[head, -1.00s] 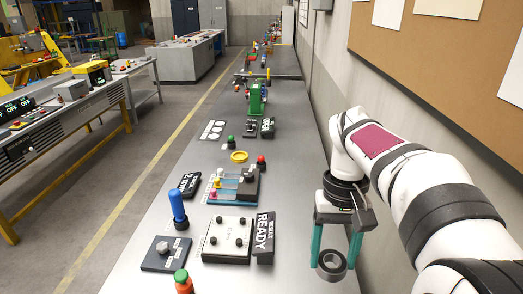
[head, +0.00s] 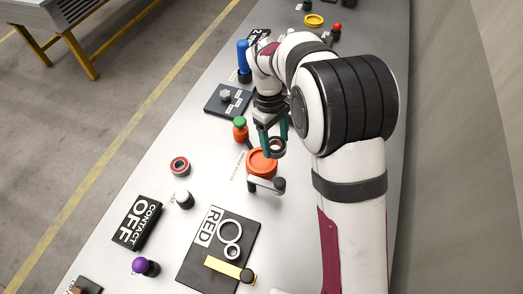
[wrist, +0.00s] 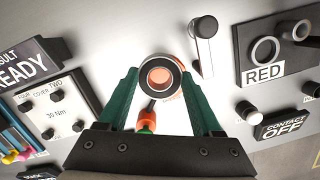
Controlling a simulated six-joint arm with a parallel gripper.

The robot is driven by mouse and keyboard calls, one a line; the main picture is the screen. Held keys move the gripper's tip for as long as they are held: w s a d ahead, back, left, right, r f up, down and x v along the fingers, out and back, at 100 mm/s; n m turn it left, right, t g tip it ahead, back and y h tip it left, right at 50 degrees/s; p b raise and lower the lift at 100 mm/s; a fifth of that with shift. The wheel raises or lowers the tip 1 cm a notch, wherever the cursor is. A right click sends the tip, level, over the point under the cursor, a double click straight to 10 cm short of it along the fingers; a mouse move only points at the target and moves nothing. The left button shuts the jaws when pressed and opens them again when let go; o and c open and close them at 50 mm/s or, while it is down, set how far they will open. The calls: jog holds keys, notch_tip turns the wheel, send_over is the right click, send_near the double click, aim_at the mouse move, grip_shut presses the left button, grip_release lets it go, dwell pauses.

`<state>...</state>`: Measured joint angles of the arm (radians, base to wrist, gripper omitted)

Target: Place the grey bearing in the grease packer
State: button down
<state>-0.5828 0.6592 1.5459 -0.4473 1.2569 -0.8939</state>
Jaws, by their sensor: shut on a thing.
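My gripper (head: 273,143) has teal fingers and is shut on the grey bearing (head: 283,150), a dark ring hanging at the fingertips. In the wrist view the bearing (wrist: 178,78) sits between the two fingertips, its bore facing the camera. The orange round dish, which looks like the grease packer (head: 257,167), is below and just beside the bearing in the head view. In the wrist view orange of the dish (wrist: 160,76) shows through the bore, so the bearing is over it. The height gap between them is hard to tell.
A lever with a black knob (head: 278,185) stands in front of the dish. An orange bottle with a green cap (head: 240,131) is close behind it. A red ring piece (head: 180,166), a CONTACT OFF sign (head: 138,222) and a RED panel (head: 200,263) lie nearer. Bench left of the dish is clear.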

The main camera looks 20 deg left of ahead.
jog(key=a+f, duration=0.2)
jog(key=a, duration=0.1)
jog(key=shift+s+a, duration=0.1)
jog(key=shift+a, duration=0.05)
notch_tip(320, 180, down, 4)
jog(key=shift+a, duration=0.15)
jog(key=shift+f, duration=0.1)
jog(key=shift+f, duration=0.1)
jog(key=shift+f, duration=0.5)
jog(key=shift+c, duration=0.3)
grip_release()
